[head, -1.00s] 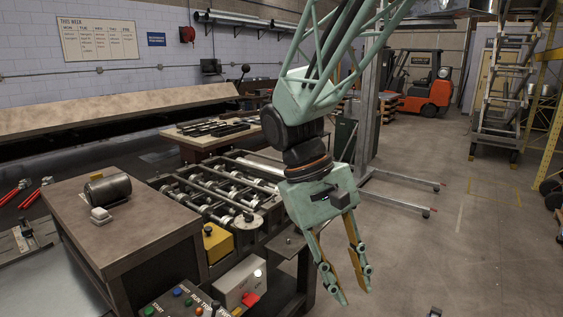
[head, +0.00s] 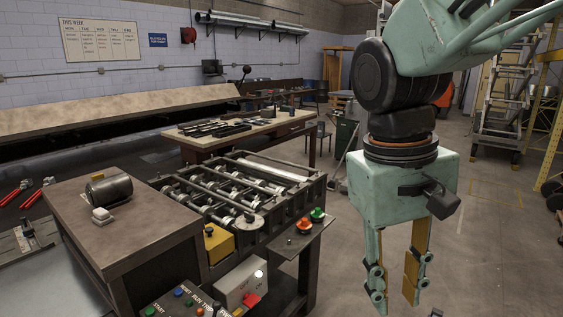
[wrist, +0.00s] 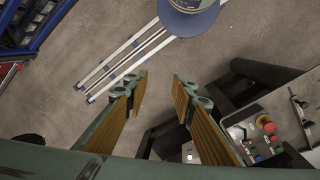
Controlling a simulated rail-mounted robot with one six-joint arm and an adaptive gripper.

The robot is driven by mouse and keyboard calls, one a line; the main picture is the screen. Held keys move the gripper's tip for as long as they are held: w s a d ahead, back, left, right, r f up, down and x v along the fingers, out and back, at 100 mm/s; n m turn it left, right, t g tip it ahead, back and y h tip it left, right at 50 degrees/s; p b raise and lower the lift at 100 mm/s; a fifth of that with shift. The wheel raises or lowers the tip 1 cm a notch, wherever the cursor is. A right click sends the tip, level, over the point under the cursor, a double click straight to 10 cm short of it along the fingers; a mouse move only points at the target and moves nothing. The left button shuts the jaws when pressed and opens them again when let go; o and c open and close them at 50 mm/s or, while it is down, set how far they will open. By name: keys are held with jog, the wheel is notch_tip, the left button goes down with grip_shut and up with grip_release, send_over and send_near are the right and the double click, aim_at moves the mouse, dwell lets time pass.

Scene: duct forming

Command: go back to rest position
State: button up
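My gripper (head: 396,300) hangs pointing down on the right side of the head view, over open floor to the right of the roller machine (head: 235,195). Its two green fingers with tan inner pads are apart, with nothing between them. In the wrist view the gripper (wrist: 160,80) is also spread, with bare concrete floor between the fingertips.
A small shelf with a red and a green button (head: 317,214) juts from the machine, left of my gripper. A control box (head: 241,283) and a brown cabinet (head: 120,225) stand at lower left. A workbench (head: 250,135) stands behind.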

jog(key=s+d+r+m+t, duration=0.1)
jog(key=s+t, duration=0.1)
jog(key=s, duration=0.3)
jog(key=s+d+r+t+y, duration=0.1)
jog(key=s+r+t, duration=0.1)
jog(key=s, duration=0.4)
jog(key=shift+d+r+m+y, duration=0.25)
jog(key=shift+d+m+y, duration=0.05)
jog(key=shift+m, duration=0.1)
jog(key=shift+s, duration=0.1)
dwell(2.0)
